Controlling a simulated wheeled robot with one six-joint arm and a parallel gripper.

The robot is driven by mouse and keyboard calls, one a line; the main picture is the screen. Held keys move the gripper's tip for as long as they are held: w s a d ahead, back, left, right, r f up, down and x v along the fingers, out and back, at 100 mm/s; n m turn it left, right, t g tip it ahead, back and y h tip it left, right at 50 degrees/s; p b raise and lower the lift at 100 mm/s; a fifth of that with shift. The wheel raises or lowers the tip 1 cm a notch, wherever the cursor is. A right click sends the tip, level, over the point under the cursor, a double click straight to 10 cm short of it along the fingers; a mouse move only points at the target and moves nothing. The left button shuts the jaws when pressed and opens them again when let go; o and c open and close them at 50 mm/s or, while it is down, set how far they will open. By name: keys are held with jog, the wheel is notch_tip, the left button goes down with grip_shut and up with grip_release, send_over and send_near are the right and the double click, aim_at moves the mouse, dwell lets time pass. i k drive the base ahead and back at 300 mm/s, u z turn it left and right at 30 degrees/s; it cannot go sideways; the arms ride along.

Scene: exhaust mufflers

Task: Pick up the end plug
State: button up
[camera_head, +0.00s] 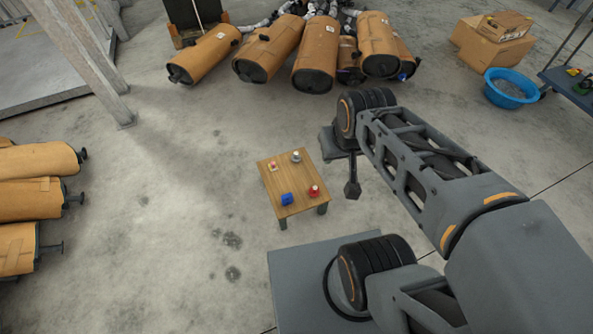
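Several small parts stand on a low wooden table (272,187): a blue piece (287,199), a red piece with a pale top (314,191), a grey-and-white piece (296,157) and a small red-and-white piece (273,166). They are too small to tell which one is the end plug. My gripper (352,190) hangs pointing down to the right of the table, apart from all the parts. Its fingers are dark and too small to show whether they are open or shut.
Large tan mufflers (317,52) lie along the back, and more (32,200) are stacked at the left edge. A blue basin (510,89), cardboard boxes (493,42) and a cart (572,84) are at the back right. The floor left of the table is clear.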

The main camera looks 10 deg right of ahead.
aim_at(295, 154)
jog(key=k, duration=1.3)
jog(key=z, duration=0.85)
jog(key=i, duration=5.6)
jog(key=u, duration=5.05)
jog(key=i, duration=1)
